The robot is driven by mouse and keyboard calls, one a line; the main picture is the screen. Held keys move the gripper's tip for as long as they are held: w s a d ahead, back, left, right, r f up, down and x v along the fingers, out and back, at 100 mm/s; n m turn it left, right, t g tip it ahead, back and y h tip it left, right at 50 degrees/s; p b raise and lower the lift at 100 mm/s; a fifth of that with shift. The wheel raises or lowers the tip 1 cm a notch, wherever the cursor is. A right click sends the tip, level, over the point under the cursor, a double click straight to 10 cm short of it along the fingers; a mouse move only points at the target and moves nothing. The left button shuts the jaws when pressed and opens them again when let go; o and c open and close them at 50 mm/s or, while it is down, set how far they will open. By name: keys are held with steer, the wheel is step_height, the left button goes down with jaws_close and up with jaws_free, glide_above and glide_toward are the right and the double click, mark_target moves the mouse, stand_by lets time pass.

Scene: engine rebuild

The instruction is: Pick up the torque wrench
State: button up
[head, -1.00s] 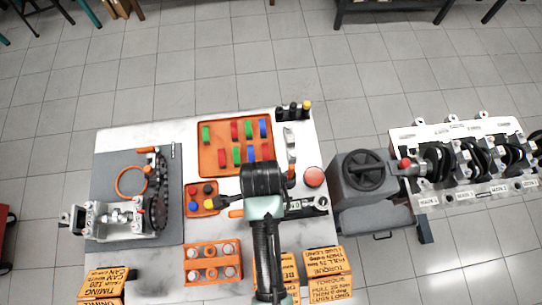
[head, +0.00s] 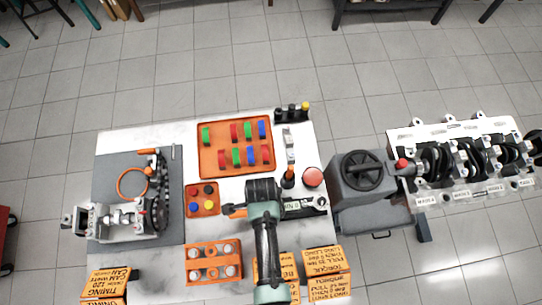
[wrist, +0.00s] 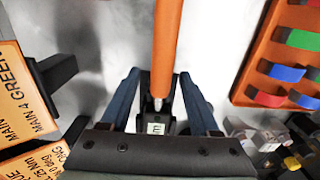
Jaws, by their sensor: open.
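The torque wrench (head: 303,206) lies across the table in the head view. Its orange handle end shows at the left of my gripper, and its small display and metal head show at the right. My arm hides its middle. In the wrist view the wrench's orange handle (wrist: 167,40) runs from the top edge down between the fingers, with a small display near the palm. My gripper (wrist: 160,78) is open, one finger on each side of the wrench. I cannot tell whether either finger touches it.
An orange tray (head: 207,166) of coloured parts lies beyond the wrench. An orange-handled tool (head: 289,160) and a red round button (head: 313,177) are close by. Orange label blocks (head: 324,262) stand along the near edge. A grey machine (head: 363,185) adjoins the table's right side.

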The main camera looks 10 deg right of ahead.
jaws_close()
stand_by(0.3)
stand_by(1.1)
